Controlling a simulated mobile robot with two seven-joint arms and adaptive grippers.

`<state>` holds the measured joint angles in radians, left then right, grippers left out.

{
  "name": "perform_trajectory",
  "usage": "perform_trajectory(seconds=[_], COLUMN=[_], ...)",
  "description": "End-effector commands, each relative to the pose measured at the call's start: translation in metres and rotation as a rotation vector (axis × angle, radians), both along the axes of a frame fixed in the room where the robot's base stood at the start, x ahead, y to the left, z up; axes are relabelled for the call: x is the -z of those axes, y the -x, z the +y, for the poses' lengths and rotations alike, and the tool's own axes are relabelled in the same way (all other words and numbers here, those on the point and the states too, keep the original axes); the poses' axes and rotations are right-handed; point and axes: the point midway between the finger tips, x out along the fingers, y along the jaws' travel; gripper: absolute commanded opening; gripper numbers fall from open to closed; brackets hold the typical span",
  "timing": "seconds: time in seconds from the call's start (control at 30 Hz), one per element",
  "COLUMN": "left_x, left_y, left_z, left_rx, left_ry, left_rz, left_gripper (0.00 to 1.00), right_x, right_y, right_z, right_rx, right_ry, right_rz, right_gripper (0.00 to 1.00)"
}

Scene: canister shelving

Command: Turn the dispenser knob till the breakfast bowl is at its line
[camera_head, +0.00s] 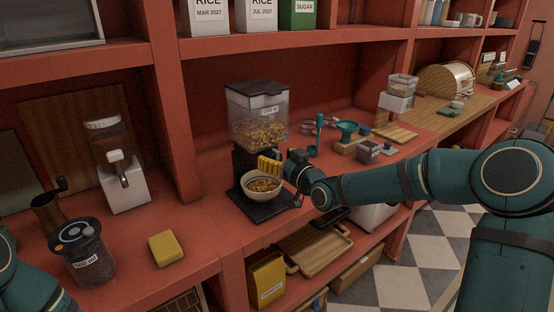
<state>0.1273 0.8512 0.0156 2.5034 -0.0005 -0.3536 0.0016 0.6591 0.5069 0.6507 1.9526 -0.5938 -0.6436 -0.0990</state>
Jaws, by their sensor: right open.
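The cereal dispenser (256,104) has a clear hopper with golden cereal in it and a dark stand and base. The white breakfast bowl (263,194) sits upright on the base, below the hopper, with cereal inside. A fill line cannot be made out. My right gripper (284,168) is at the dispenser's front, just above the bowl's right rim, and it is open. A yellow ribbed piece (269,164) shows at its tip. The knob cannot be told apart there, nor whether the gripper touches it. My left arm shows at the lower left edge; its gripper is out of view.
A teal funnel (347,129) and small grey containers (370,151) are to the right. A wooden tray (315,250) lies on the shelf below.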

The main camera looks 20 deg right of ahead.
Motion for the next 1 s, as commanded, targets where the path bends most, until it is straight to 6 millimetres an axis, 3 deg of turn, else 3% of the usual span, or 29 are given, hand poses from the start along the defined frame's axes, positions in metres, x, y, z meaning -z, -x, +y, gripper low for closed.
perform_trajectory(seconds=[0.17,0.2,0.37,0.63,1.0], left_x=[-0.0001,-0.0001,-0.0001,0.0001,-0.0042], left_y=[-0.0001,-0.0001,-0.0001,0.0,0.0008], left_z=[0.0,0.0,0.0,0.0001,-0.0001], left_rx=[0.0,0.0,0.0,0.0,0.001], left_ry=[0.0,0.0,0.0,0.0,0.0], left_rz=[0.0,0.0,0.0,0.0,0.002], left_gripper=[0.47,0.47,0.47,0.47,0.47], right_x=[0.0,0.0,0.0001,0.0003,0.0007], right_y=[0.0001,0.0001,0.0003,0.0002,-0.0007], right_z=[0.0,0.0,-0.0001,-0.0007,-0.0027], right_rx=[0.0,0.0,0.0,0.0,0.0], right_ry=[0.0,0.0,0.0,-0.058,-0.376], right_rz=[0.0,0.0,0.0,0.021,0.137], right_gripper=[0.76,0.7,0.14,0.12,0.12])
